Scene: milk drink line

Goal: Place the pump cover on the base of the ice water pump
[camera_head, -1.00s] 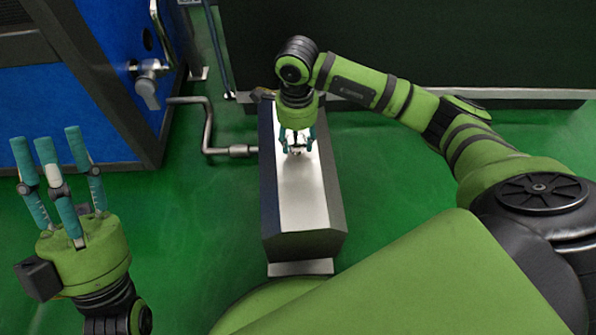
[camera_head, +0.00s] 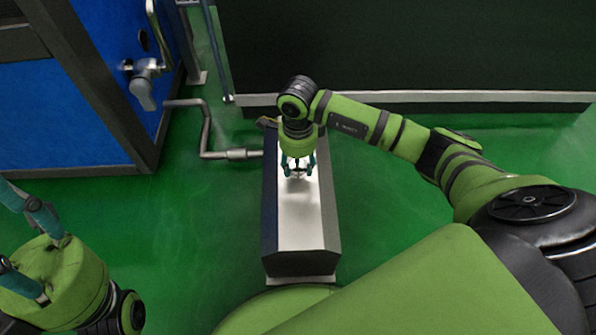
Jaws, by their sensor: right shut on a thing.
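The pump cover (camera_head: 302,222) is a long box with a pale metal top and dark sides, at the middle of the view. My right gripper (camera_head: 298,172) is over the far part of its top, pointing down, with its fingers shut on a small handle there. The base of the pump is mostly hidden; a pale ledge (camera_head: 302,281) shows at the near end under the cover. I cannot tell whether the cover rests on it. My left gripper (camera_head: 30,245) is at the lower left with its fingers spread, empty, partly cut off by the frame edge.
A grey pipe (camera_head: 206,140) runs from the blue machine (camera_head: 60,125) to the cover's left side. A valve handle (camera_head: 143,85) sticks out of that machine. A dark wall (camera_head: 420,50) stands behind. The green floor (camera_head: 375,170) right of the cover is clear.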

